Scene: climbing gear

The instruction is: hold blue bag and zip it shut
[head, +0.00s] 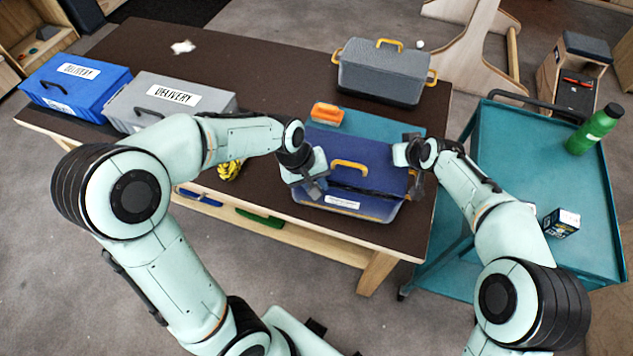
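The blue bag (374,161) lies on the dark table in front of me, with a yellow handle on top, a white label on its front and a dark line across it that looks like the zip. My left gripper (314,188) is at the bag's left front side. My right gripper (414,184) is at its right side and points down. Both seem to touch or nearly touch the bag. The fingertips are small and partly hidden, so their grip is unclear. I cannot tell how far the zip is closed.
A grey bag (382,72) stands behind, with an orange item (327,114) nearer. Blue (75,82) and grey (172,98) delivery boxes sit at left, yellow rope (229,171) beside my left arm. A teal cart (517,135) at right holds a green bottle (594,129) and small box (561,223).

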